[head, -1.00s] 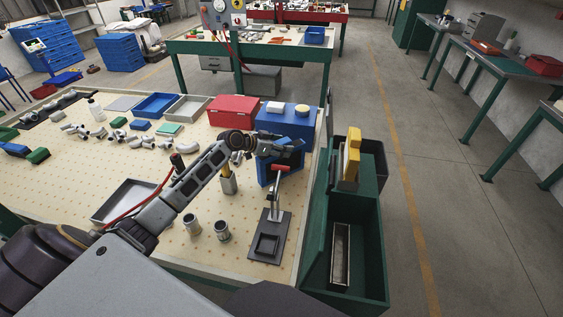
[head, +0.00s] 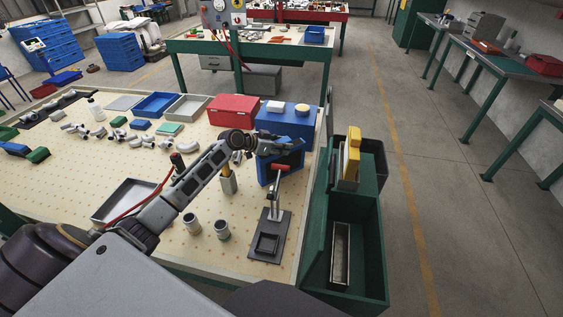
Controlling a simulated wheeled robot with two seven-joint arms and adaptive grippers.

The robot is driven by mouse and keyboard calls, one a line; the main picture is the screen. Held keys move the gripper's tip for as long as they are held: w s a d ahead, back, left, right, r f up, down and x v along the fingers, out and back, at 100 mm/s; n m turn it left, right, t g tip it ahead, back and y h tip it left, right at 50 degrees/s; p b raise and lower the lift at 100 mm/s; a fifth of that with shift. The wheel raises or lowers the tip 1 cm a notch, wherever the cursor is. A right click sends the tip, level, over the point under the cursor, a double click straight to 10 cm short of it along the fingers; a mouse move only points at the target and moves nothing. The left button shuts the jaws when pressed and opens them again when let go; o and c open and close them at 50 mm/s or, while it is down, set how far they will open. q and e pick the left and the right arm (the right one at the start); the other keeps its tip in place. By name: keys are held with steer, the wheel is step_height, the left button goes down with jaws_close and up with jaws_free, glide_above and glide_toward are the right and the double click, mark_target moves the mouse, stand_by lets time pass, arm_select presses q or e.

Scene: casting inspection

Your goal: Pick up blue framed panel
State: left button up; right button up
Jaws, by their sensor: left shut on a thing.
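The blue framed panel (head: 265,173) stands upright near the right end of the pegboard-topped table, in front of the blue box. Its dark face is partly hidden by the red-handled fixture. My left gripper (head: 290,145) reaches in from the left and is shut on the panel's upper part. The fingertips are small and partly merged with the panel in this view. I cannot tell whether the panel's lower edge touches the table. My right gripper is not in view.
A toggle-clamp fixture with a red handle (head: 281,168) stands just in front of the panel. A blue box (head: 288,122) and red box (head: 235,111) stand behind. Metal cylinders (head: 221,230) stand to the front left. A green bin (head: 371,250) adjoins the table's right edge.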

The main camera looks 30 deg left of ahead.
arm_select(q)
steer(key=shift+r, duration=0.1)
jaws_close()
steer(key=shift+r, duration=0.45)
step_height(320, 180, up, 8)
steer(key=shift+f+b, duration=0.15)
steer(key=shift+b, duration=0.15)
steer(key=shift+r, duration=0.65)
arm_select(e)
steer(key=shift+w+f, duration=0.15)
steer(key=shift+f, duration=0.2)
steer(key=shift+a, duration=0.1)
arm_select(q)
steer(key=shift+r, duration=0.1)
